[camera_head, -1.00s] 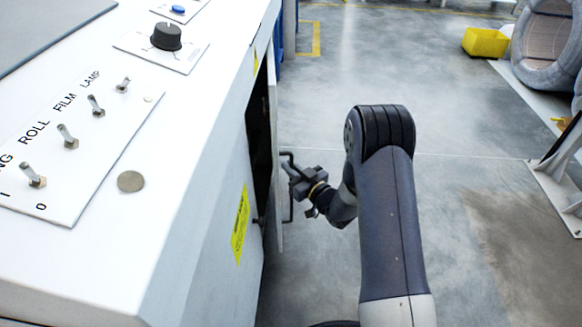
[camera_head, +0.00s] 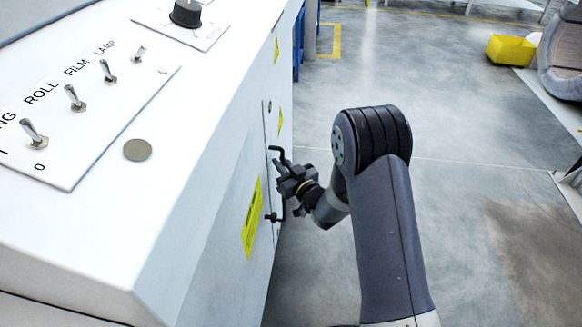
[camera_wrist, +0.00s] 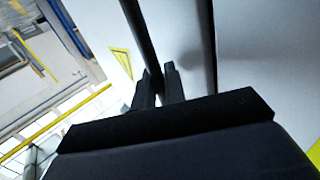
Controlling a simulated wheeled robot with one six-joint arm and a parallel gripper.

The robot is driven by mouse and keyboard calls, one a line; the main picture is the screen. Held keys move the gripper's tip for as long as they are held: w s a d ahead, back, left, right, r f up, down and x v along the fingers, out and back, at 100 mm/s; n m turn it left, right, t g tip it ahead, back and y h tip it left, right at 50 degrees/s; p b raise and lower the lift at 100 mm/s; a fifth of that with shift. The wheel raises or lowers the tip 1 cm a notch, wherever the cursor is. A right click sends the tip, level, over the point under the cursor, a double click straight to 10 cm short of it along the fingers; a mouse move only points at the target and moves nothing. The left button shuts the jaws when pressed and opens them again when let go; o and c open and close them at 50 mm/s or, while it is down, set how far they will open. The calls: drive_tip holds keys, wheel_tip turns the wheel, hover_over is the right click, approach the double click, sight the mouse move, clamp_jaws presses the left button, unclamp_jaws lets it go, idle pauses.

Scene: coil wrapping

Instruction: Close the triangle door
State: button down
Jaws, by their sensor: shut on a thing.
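The door (camera_head: 272,140) is a narrow pale panel on the side of the white machine, seen edge-on in the head view. It lies nearly flush with the machine side, and no dark opening shows; whether it is latched I cannot tell. Its dark bar handle (camera_head: 284,212) stands out from it. My gripper (camera_head: 279,175) is at the handle. In the wrist view my gripper (camera_wrist: 158,85) is shut on the dark handle bar (camera_wrist: 138,35), with a finger on each side. The pale door face (camera_wrist: 175,35) with a yellow triangle sign (camera_wrist: 121,60) lies behind it.
The white machine (camera_head: 200,190) fills the left, with several toggle switches (camera_head: 75,98) and a black knob (camera_head: 186,13) on top. The grey floor (camera_head: 440,120) to the right is mostly clear. A yellow bin (camera_head: 510,49) stands far right beside a wrapped coil (camera_head: 562,55).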

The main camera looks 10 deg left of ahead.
drive_tip(key=shift+a+r, duration=0.15)
drive_tip(key=shift+a, duration=0.15)
drive_tip(key=c, duration=1.8)
unclamp_jaws()
drive_tip(key=shift+a, duration=0.1)
drive_tip(key=shift+c, duration=0.2)
drive_tip(key=shift+s+d, duration=0.25)
drive_tip(key=shift+s, duration=0.2)
drive_tip(key=p+v, duration=0.1)
drive_tip(key=v, duration=0.9)
drive_tip(key=shift+d, duration=0.35)
drive_tip(key=shift+w, duration=0.2)
drive_tip(key=x, duration=0.9)
drive_tip(key=shift+a+b, duration=0.4)
drive_tip(key=shift+w, duration=0.1)
